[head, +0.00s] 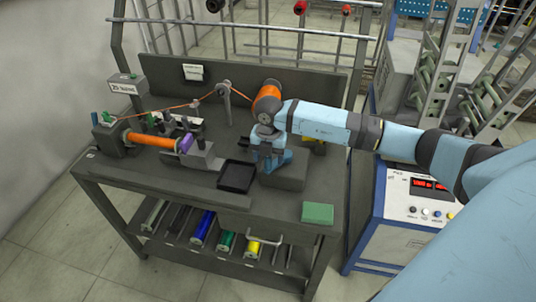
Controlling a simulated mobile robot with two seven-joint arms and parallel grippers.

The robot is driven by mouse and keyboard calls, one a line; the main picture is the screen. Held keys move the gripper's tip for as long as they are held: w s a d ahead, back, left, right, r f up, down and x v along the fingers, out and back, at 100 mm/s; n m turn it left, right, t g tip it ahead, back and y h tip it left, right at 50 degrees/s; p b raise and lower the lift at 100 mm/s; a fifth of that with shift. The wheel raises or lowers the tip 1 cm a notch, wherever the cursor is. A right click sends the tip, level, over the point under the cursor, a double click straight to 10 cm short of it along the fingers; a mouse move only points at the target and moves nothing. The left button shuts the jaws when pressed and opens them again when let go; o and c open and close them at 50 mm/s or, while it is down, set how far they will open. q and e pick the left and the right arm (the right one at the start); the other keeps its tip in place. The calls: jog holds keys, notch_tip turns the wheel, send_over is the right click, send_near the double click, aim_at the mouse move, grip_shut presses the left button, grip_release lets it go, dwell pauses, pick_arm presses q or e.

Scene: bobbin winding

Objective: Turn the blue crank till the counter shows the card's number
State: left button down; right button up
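My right gripper (271,165) points down at the bench, in front of the large orange supply spool (267,98). Its fingers are small and dark against a grey block, so I cannot tell whether they are open or shut. I cannot make out the blue crank apart from the light-blue gripper. An orange bobbin (152,140) lies in the winder at the left of the bench. A grey box with a white face (123,88), possibly the counter, stands behind it; its marks are unreadable. A small white card (193,72) is on the back panel; its number is unreadable. My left gripper is out of view.
An orange thread runs from the spool over a grey guide post (227,97) to the winder. A black tray (237,177) and a green block (318,213) lie on the bench (215,205). Coloured rolls lie on the lower shelf. A cabinet with red digits (429,184) stands right.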

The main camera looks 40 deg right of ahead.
jog(key=shift+r+p, duration=2.65)
jog(key=shift+r, duration=1.4)
